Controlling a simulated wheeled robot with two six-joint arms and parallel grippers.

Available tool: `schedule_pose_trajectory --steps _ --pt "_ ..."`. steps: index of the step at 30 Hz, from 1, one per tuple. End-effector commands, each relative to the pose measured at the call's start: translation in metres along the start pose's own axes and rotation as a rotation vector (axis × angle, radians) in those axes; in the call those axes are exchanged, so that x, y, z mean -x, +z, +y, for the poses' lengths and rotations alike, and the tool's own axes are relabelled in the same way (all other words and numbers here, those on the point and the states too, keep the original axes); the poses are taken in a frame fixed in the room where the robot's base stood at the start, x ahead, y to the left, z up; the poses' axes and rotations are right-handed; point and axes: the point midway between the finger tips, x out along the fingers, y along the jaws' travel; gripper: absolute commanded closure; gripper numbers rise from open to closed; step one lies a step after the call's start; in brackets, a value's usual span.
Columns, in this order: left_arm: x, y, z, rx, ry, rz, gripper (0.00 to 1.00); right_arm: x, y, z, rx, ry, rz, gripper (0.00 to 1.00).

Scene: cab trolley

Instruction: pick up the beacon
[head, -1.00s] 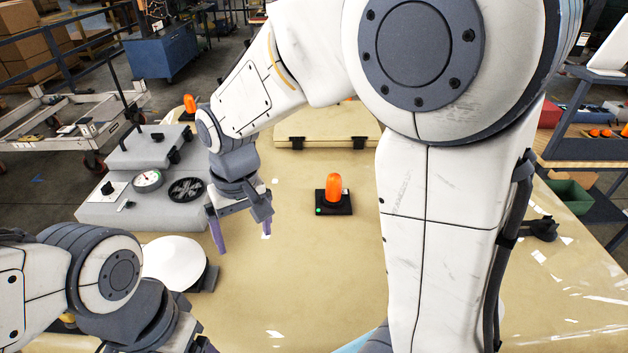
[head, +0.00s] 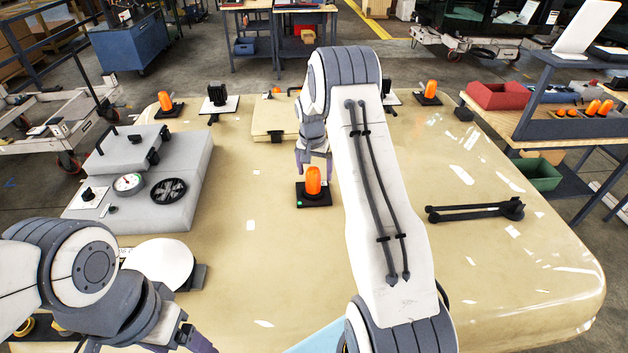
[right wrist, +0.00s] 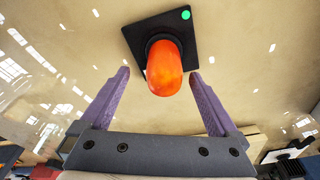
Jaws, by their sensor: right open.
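The beacon, an orange dome (head: 313,181) on a square black base with a green dot, stands upright on the tan panel (head: 250,260). It also shows in the right wrist view (right wrist: 163,68). My right gripper (head: 314,162) is open just behind the beacon's dome in the head view. In the right wrist view its purple fingers (right wrist: 158,74) are apart, with the dome between their tips and a gap on each side. My left gripper (head: 190,343) is low at the left, partly cut off by the frame edge.
A grey unit with a gauge (head: 128,184) and a white disc (head: 160,262) are at the left. More orange beacons stand at the back left (head: 165,101) and back right (head: 430,89). A black tool (head: 475,211) lies at the right. The panel around the beacon is clear.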

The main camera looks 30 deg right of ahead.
Motion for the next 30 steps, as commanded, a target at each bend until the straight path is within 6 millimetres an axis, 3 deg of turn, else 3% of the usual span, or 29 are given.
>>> schedule_pose_trajectory --steps 7,12,20,21,28,30 --pt "0.027 -0.002 0.002 -0.004 0.0 0.0 0.21 -0.026 0.002 -0.004 0.002 0.003 -0.005 0.04" --pt "0.033 -0.002 0.002 -0.006 0.0 0.0 0.21 -0.046 0.002 -0.005 0.002 0.001 -0.001 0.04" --pt "0.032 -0.002 0.002 -0.006 0.0 0.0 0.21 -0.052 0.002 -0.005 0.002 0.0 0.0 0.04" --pt "0.032 -0.002 0.002 -0.006 0.0 0.0 0.21 -0.052 0.002 -0.005 0.002 0.0 0.0 0.08" --pt "0.032 -0.002 0.002 -0.005 0.0 0.0 0.21 -0.051 0.002 -0.004 0.002 0.0 0.0 0.96" --pt "0.032 -0.002 0.002 -0.005 0.0 0.0 0.21 -0.051 0.002 -0.004 0.002 0.0 0.0 1.0"
